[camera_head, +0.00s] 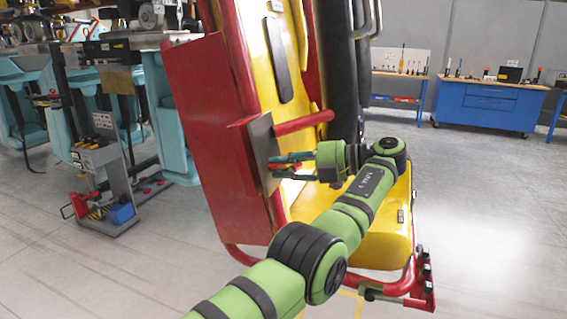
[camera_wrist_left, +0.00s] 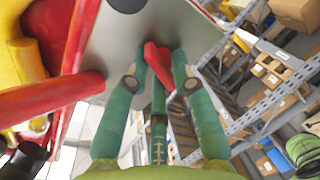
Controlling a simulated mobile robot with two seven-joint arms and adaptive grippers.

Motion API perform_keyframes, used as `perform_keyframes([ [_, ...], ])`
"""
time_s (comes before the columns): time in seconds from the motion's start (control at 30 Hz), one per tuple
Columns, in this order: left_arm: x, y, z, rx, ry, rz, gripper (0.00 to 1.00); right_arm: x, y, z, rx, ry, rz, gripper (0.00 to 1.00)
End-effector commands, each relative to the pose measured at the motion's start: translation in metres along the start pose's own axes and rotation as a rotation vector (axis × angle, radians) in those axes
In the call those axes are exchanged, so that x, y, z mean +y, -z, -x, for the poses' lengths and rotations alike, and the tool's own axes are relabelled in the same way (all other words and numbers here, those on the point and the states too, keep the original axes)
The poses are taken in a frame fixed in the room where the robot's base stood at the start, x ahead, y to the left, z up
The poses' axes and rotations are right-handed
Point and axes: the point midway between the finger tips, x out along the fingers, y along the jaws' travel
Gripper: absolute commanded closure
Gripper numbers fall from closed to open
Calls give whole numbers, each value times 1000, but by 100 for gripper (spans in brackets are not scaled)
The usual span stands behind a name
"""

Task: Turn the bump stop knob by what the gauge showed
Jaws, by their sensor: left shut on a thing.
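The bump stop knob (camera_wrist_left: 156,57) looks like a small red piece in front of a grey metal plate (camera_wrist_left: 118,55). My left gripper (camera_wrist_left: 166,62) is shut on the knob, its green fingers on either side of it. In the head view my left gripper (camera_head: 283,167) reaches the grey plate (camera_head: 264,150) on the side of the red and yellow coaster car (camera_head: 210,120). The knob itself is hard to make out there. No gauge reading is legible. My right gripper is out of view.
A red bar (camera_head: 305,122) sticks out just above the gripper, close to the left arm. The yellow seat (camera_head: 385,235) is beside the arm. A grey stand (camera_head: 103,180) is at left, and a blue workbench (camera_head: 488,104) at the back right. The right floor is clear.

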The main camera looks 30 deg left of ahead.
Motion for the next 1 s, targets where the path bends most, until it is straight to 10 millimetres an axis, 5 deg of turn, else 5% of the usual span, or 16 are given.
perform_keyframes([
  [0.5,8,3,2,-4,-14,38,100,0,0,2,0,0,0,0],
  [0.53,8,3,2,-4,-14,38,71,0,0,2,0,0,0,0],
  [0.57,8,3,2,-4,-15,38,60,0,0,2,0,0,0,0],
  [1.0,3,1,0,-1,-6,25,60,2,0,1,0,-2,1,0],
])
